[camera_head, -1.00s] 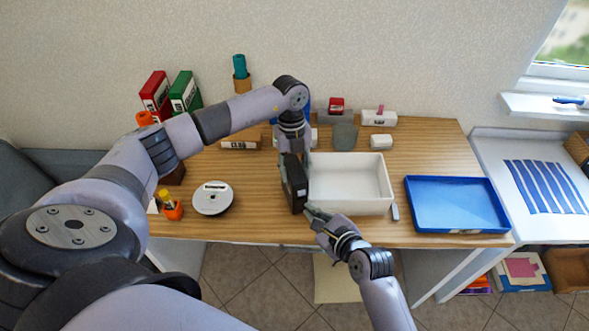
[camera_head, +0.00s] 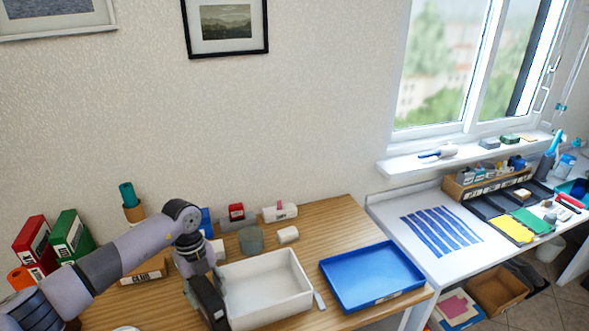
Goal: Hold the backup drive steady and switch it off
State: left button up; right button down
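One finger shows against the drive's right side; the other finger is hidden. It appears closed on the drive. The drive's switch cannot be made out. My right gripper is out of the picture.
The empty white bin (camera_head: 298,271) is right beside the drive. A blue tray (camera_head: 415,266) lies farther right. Red and green binders (camera_head: 68,232) stand at the left. Small boxes line the table's back. Some bare wood (camera_head: 340,222) shows behind the tray.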

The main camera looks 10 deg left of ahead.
pick_arm(q)
jog(key=shift+o, duration=1.1)
